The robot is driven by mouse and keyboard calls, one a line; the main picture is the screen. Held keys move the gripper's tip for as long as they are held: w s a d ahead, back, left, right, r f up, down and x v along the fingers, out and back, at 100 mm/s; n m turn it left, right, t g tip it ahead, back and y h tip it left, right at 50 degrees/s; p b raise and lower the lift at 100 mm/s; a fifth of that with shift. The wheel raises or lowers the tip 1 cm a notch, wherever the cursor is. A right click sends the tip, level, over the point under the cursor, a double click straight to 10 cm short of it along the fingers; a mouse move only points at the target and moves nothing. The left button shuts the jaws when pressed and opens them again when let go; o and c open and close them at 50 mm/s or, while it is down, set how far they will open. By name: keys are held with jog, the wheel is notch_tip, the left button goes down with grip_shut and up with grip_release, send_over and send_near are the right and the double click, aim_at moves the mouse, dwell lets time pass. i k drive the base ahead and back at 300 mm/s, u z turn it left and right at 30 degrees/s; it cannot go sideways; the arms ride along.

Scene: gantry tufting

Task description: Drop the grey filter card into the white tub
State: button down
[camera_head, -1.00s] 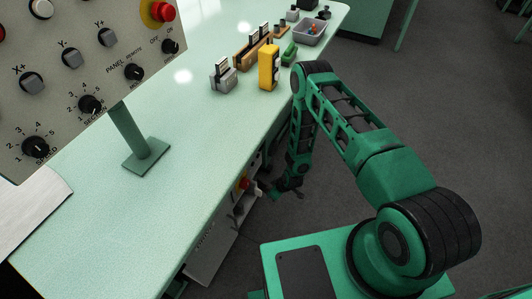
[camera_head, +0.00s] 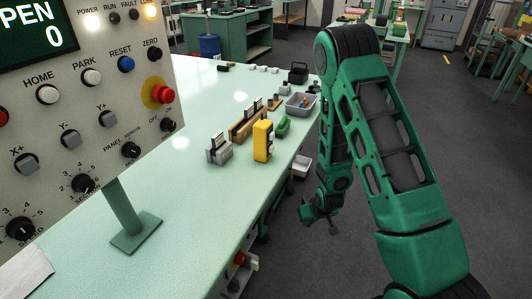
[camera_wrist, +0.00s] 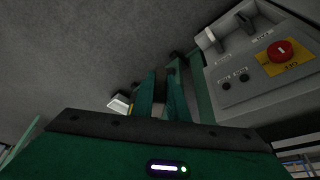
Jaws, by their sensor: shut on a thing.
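My gripper (camera_head: 320,219) hangs beside the table's right edge, over the floor. In the wrist view its two green fingers (camera_wrist: 160,92) are close together, shut on a thin dark grey piece that I take for the grey filter card; it is mostly hidden between them. The white tub (camera_head: 301,167) sits low beside the table's right edge, farther off than my gripper. A small white box shape in the wrist view (camera_wrist: 118,104), left of the fingers, looks like the same tub.
A control panel (camera_head: 80,110) on a green post stands at the left. The table (camera_head: 150,190) bears a yellow block (camera_head: 263,141), slotted holders (camera_head: 246,121) and a grey bin (camera_head: 300,104). In the wrist view, a grey box with a red button (camera_wrist: 281,51) is close at right.

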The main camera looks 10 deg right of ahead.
aim_at(301, 167)
jog(key=z, duration=0.35)
jog(key=i, duration=0.75)
jog(key=z, duration=0.9)
jog(key=i, duration=1)
jog(key=z, duration=0.3)
jog(key=i, duration=2)
jog(key=u, duration=1)
jog(key=i, duration=1.05)
jog(key=u, duration=0.6)
